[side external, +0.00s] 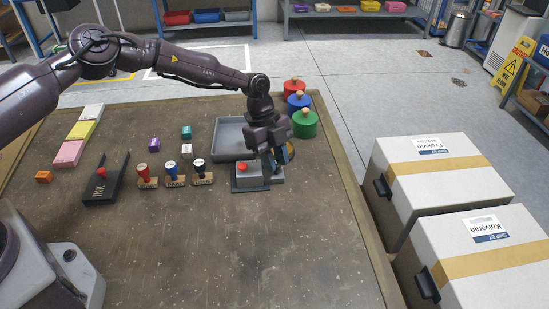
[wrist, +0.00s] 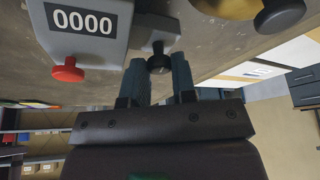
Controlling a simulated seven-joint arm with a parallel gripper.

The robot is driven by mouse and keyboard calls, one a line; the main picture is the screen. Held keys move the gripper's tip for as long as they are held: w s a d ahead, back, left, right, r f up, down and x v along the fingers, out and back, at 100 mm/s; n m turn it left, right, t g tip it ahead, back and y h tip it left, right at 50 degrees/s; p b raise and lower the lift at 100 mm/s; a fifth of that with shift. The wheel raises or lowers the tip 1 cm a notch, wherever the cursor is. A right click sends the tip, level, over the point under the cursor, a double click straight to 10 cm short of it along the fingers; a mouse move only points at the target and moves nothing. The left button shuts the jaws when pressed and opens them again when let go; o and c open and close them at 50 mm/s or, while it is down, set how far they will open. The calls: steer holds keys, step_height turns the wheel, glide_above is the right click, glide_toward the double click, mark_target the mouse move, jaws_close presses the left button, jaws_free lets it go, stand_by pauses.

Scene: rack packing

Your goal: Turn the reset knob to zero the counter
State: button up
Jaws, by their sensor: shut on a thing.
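The counter is a grey box (side external: 249,184) on the table under my gripper in the side view. In the wrist view the counter (wrist: 100,43) shows 0000 on its black display (wrist: 83,21). A red button (wrist: 68,70) sticks out of it. The black reset knob (wrist: 158,63) stands on a small grey block beside the display box. My gripper (wrist: 158,70) has its two fingers on either side of this knob and is shut on it. In the side view my gripper (side external: 276,160) points down over the counter and hides the knob.
A grey tray (side external: 231,136) lies just behind the counter. Red, blue and green (side external: 304,125) round lidded pots stand behind on the right. Stamps (side external: 172,174) and a black holder (side external: 105,185) stand to the left. Boxes (side external: 425,165) stand beyond the table's right edge. The front table is clear.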

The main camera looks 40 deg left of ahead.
steer(key=shift+m, duration=0.6)
steer(key=shift+m+g, duration=0.3)
steer(key=o, duration=0.9)
steer(key=shift+a, duration=0.1)
